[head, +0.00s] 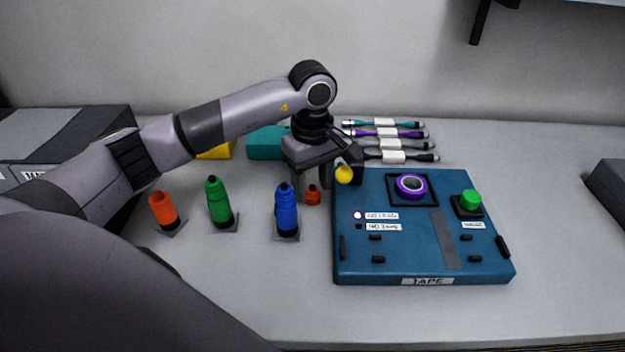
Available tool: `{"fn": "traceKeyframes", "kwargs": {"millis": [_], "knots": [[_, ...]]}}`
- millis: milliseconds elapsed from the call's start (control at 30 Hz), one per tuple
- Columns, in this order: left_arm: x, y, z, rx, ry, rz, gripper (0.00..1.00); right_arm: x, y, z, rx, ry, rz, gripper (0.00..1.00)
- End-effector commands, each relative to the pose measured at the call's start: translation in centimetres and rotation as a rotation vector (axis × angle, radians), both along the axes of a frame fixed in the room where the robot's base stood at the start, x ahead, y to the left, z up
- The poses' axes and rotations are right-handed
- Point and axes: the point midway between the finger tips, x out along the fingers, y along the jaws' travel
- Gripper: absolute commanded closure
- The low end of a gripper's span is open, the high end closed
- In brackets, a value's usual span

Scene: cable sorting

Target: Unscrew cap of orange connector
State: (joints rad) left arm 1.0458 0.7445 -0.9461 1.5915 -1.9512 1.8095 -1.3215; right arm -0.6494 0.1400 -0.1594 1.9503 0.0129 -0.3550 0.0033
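The orange connector (163,208) stands upright on a small grey base at the left of the table. Its top lacks the black tip that the green connector (218,203) and the blue connector (286,210) show. A small orange cap-like piece with a black tip (312,195) stands on the table behind and right of the blue connector. My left gripper (325,175) points down just above and behind this piece. Its fingers look apart, with nothing clearly held. A yellow round thing (344,174) shows against its right finger. My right gripper is out of view.
A blue tape box (400,262) stands right of the connectors, with a purple tape ring (411,186) and a green button (470,199). Several cables (385,134) lie behind it. Teal (265,143) and yellow (217,151) containers sit behind my arm. The front table strip is clear.

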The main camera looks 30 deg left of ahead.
Motion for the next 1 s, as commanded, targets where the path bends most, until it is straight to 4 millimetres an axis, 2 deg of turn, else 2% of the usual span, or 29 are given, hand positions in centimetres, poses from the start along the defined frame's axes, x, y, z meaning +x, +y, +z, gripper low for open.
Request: {"fn": "traceKeyframes", "kwargs": {"millis": [233,367,800,1000], "knots": [[0.0,0.0,0.2,0.000,0.000,0.000,0.51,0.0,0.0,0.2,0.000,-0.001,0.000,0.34],[0.1,0.0,1.2,-0.001,-0.004,0.001,0.51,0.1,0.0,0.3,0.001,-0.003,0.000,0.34],[0.1,0.0,10.4,0.000,-0.003,0.001,0.51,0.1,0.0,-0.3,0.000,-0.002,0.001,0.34],[0.0,0.1,12.1,0.000,-0.001,0.000,0.51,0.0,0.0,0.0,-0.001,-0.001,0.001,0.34]]}}
